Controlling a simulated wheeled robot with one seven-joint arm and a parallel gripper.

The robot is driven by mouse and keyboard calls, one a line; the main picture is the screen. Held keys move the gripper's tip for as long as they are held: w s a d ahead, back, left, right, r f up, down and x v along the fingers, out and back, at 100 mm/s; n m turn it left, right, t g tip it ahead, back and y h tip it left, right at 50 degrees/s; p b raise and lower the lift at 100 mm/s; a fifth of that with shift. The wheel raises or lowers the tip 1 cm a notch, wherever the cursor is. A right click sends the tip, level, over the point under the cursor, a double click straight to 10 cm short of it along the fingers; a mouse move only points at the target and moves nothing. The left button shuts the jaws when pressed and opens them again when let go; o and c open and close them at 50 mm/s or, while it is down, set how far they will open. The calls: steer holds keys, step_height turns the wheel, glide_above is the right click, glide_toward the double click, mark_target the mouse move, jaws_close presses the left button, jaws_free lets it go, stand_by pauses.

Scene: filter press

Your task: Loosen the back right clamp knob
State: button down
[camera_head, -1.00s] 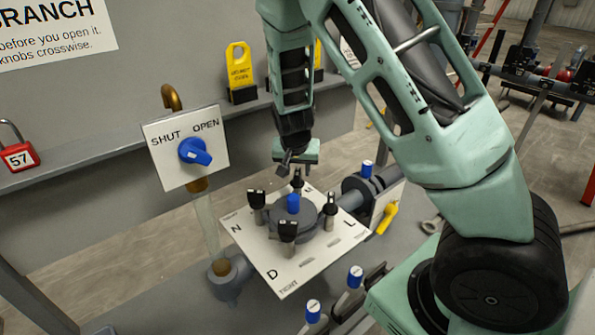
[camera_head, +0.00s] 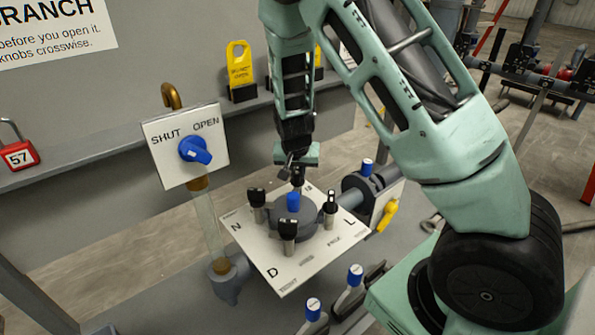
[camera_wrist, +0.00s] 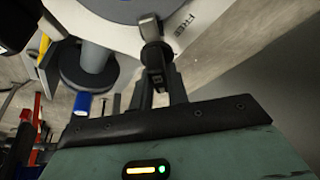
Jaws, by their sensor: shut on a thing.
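The round grey cover (camera_head: 309,222) sits on a white lettered plate (camera_head: 262,233), with black clamp knobs around it. The knob at the far corner (camera_head: 298,181) is under my gripper (camera_head: 297,172), which largely hides it. In the wrist view, my gripper (camera_wrist: 160,82) is shut on this dark knob (camera_wrist: 155,55), one finger on each side. A pale tip shows beyond the knob, next to the word FREE on the plate. The left knob (camera_head: 257,206), near knob (camera_head: 288,236) and right knob (camera_head: 330,208) stand upright and apart from my gripper.
A blue valve handle on a SHUT/OPEN panel (camera_head: 160,172) stands at left. A blue-capped pipe fitting (camera_head: 358,187) and yellow lever (camera_head: 386,217) lie right of the plate. Blue-topped levers (camera_head: 313,309) stand in front. A shelf with yellow tags (camera_head: 240,72) runs behind.

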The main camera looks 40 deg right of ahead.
steer(key=shift+f+b, duration=0.1)
steer(key=shift+b, duration=0.2)
steer(key=n+b, duration=0.2)
steer(key=n+y+b, duration=0.1)
steer(key=n+b, duration=0.1)
steer(key=b, duration=0.1)
steer(key=shift+d+f+t, duration=0.15)
steer(key=shift+t, duration=0.25)
steer(key=n+b, duration=0.1)
steer(key=n+y+b, duration=0.1)
steer(key=n, duration=0.1)
steer(key=shift+r+n+y, duration=0.2)
steer(key=shift+n+y, duration=0.1)
steer(key=shift+r+n+y, duration=0.2)
steer(key=shift+n+y, duration=0.2)
steer(key=shift+n, duration=0.5)
steer(key=n+y+p, duration=0.1)
steer(key=n+p, duration=0.1)
steer(key=p, duration=0.1)
steer(key=shift+r+n, duration=0.15)
steer(key=shift+n, duration=0.25)
steer(key=n+y+p, duration=0.1)
steer(key=n+p, duration=0.2)
steer(key=shift+a, duration=0.2)
steer(key=shift+f+n+g+y+p, duration=0.2)
steer(key=shift+n+g+y+p, duration=0.3)
steer(key=shift+n+p, duration=0.65)
steer(key=shift+f+n, duration=0.1)
steer(key=shift+n, duration=0.15)
